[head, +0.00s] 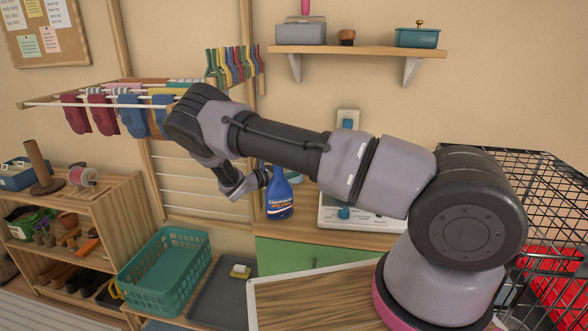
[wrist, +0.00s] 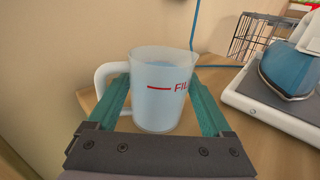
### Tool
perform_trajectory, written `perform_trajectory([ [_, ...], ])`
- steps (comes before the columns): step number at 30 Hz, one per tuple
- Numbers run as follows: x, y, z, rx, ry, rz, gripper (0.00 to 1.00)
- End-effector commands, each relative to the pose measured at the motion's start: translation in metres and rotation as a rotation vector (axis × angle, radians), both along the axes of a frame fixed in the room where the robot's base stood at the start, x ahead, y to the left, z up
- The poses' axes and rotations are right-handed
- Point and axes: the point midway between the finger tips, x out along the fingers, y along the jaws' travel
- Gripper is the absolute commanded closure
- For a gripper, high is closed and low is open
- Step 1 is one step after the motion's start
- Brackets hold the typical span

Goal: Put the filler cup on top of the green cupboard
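The filler cup (wrist: 157,95) is a pale, translucent cup with a red line and red lettering, partly cut off to "FIL". It stands upright between the two teal fingers of my gripper (wrist: 160,100) in the wrist view, with its handle at the left. The fingers look pressed against its sides. Wooden top shows around and behind it; whether its base touches is hard to tell. In the head view the green cupboard (head: 310,252) has a wooden top, and my arm reaches over its left end. The cup is hidden there.
A blue spray bottle (head: 279,194) stands on the cupboard top close to my gripper. A black wire crate (head: 550,190) is at the far right; a teal basket (head: 165,270) is at the lower left.

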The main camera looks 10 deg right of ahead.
Motion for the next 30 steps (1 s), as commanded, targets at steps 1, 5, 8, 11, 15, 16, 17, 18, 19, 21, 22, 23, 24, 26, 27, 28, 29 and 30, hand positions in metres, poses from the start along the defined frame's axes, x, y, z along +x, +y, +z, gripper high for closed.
perform_trajectory([
  [1, 0.000, 0.000, 0.000, 0.000, 0.000, 0.000, 0.00],
  [5, 0.000, 0.000, 0.000, 0.000, 0.000, 0.000, 0.00],
  [8, 0.000, 0.000, 0.001, 0.000, 0.000, 0.000, 0.00],
  [11, -0.001, 0.004, 0.002, 0.001, 0.000, 0.001, 0.00],
  [15, -0.009, 0.023, 0.001, 0.001, 0.000, 0.003, 0.00],
  [16, -0.011, 0.029, 0.001, 0.001, 0.000, 0.003, 0.00],
  [17, -0.014, 0.035, 0.001, 0.001, -0.001, 0.003, 0.00],
  [18, -0.017, 0.043, 0.001, 0.001, 0.000, 0.003, 0.00],
  [19, -0.020, 0.049, 0.001, 0.001, -0.001, 0.004, 0.00],
  [21, -0.026, 0.063, 0.001, 0.001, 0.000, 0.003, 0.00],
  [22, -0.028, 0.069, 0.002, 0.000, -0.001, 0.003, 0.00],
  [23, -0.030, 0.075, 0.001, 0.000, -0.001, 0.003, 0.00],
  [24, -0.034, 0.082, 0.001, 0.000, 0.000, 0.002, 0.00],
  [26, -0.037, 0.090, 0.001, 0.001, -0.001, 0.001, 0.00],
  [27, -0.040, 0.095, 0.001, 0.000, 0.000, 0.001, 0.00],
  [28, -0.041, 0.099, 0.001, 0.000, 0.000, 0.001, 0.00],
  [29, -0.042, 0.102, 0.001, 0.000, 0.000, 0.001, 0.00],
  [30, -0.043, 0.105, 0.001, 0.000, 0.000, 0.001, 0.00],
])
